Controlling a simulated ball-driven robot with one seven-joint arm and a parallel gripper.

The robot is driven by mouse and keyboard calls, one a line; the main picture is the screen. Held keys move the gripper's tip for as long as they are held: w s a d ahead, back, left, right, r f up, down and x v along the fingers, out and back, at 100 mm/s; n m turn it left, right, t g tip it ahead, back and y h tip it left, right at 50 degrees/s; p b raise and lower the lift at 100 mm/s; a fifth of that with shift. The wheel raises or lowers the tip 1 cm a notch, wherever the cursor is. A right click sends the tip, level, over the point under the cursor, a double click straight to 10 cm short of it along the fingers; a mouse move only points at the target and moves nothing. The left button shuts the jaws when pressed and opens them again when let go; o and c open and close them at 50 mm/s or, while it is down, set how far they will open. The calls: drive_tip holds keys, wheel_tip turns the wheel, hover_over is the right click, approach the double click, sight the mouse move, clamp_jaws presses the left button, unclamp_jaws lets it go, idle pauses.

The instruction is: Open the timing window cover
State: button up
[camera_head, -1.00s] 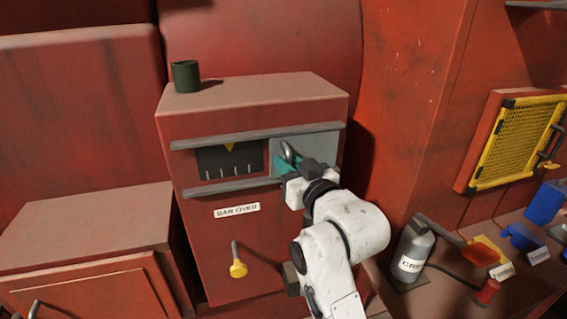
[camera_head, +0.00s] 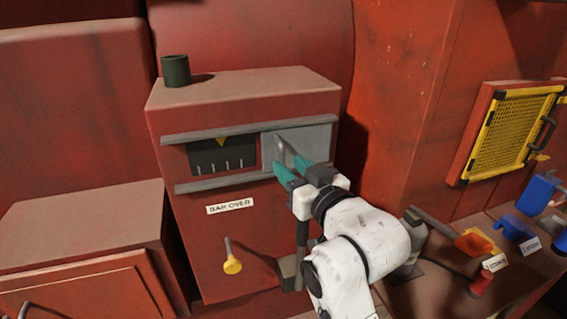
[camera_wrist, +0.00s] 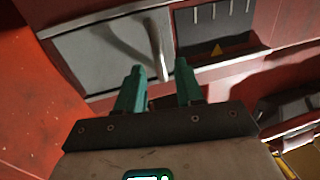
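The timing window cover (camera_head: 314,141) is a grey plate between two rails on the red housing. It sits at the right end of the rails, beside the dark window (camera_head: 222,158) with white marks and a yellow pointer, which is uncovered. The cover's upright handle (camera_head: 280,150) also shows in the wrist view (camera_wrist: 157,48). My gripper (camera_head: 288,161) is open, its teal fingers apart just in front of the handle. In the wrist view, the handle's lower end appears between the fingertips (camera_wrist: 159,66); I cannot tell whether they touch it.
A dark green cup (camera_head: 176,71) stands on top of the housing. A yellow knob on a lever (camera_head: 232,265) sticks out below the "BAR OVER" label (camera_head: 230,206). A bench at right holds a grey bottle (camera_head: 411,240) and blue and orange items. A yellow mesh panel (camera_head: 508,133) is above.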

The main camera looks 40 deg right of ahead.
drive_tip(key=s, duration=0.6)
drive_tip(key=shift+a, duration=0.35)
drive_tip(key=shift+s+f, duration=0.1)
drive_tip(key=s+f+g+y, duration=0.1)
drive_tip(key=s+f+g, duration=0.25)
drive_tip(key=f, duration=0.65)
drive_tip(key=s+f+g, duration=0.2)
drive_tip(key=f+g, duration=0.2)
drive_tip(key=f, duration=0.5)
drive_tip(key=s+a+f+n+g+y, duration=0.1)
drive_tip(key=s+a+f+g, duration=0.1)
drive_tip(key=s+f+g, duration=0.7)
drive_tip(key=s+f, duration=0.8)
drive_tip(key=s, duration=0.1)
drive_tip(key=shift+s+a, duration=0.2)
drive_tip(key=shift+s, duration=0.05)
